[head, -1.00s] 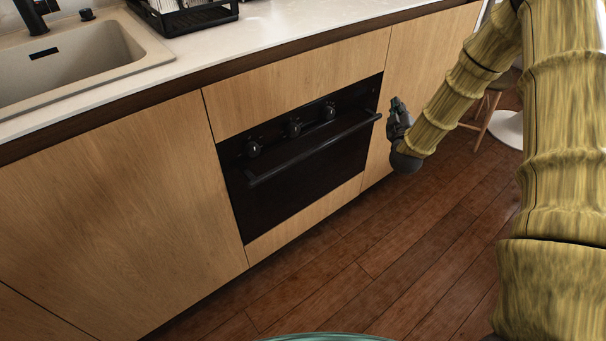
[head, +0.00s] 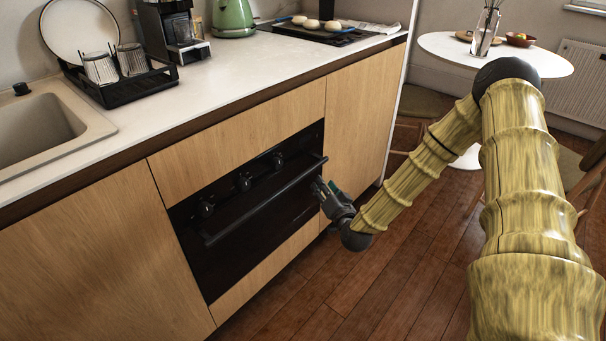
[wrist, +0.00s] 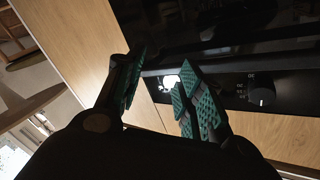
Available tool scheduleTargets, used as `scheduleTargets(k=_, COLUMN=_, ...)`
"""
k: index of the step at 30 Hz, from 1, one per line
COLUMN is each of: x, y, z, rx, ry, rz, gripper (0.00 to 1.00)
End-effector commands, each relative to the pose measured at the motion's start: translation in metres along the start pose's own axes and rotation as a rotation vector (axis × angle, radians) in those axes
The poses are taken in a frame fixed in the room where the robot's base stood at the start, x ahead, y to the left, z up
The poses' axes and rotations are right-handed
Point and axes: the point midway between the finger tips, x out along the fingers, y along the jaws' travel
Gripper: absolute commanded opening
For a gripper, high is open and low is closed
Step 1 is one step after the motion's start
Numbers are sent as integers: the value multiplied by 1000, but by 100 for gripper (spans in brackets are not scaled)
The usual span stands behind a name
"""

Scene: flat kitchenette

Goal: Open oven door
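The black oven (head: 250,205) is built into the wood cabinet front, and its door is closed. A long dark handle bar (head: 262,203) runs across the door below the knobs. My gripper (head: 322,190) is at the right end of the handle, in front of the cabinet. In the wrist view my gripper (wrist: 160,92) is open, with its two green-padded fingers apart. The handle (wrist: 235,58) appears beyond the fingertips and crosses the gap between them. I cannot tell whether it touches a finger.
Oven knobs (head: 245,181) sit above the handle; one knob (wrist: 262,92) is close to a finger in the wrist view. The counter (head: 220,85) holds a dish rack (head: 120,82) and a green kettle (head: 233,18). The wooden floor (head: 310,300) before the oven is clear.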

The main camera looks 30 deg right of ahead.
Motion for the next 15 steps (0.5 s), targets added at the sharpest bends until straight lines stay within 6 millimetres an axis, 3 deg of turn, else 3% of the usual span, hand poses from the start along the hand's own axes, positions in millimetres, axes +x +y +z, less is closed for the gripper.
scheduleTargets(k=9, x=-33, y=-25, z=10, rx=627, ry=-55, rz=-81, gripper=38)
scheduleTargets(k=15, x=-45, y=-36, z=8, rx=874, ry=-81, rz=-115, gripper=38)
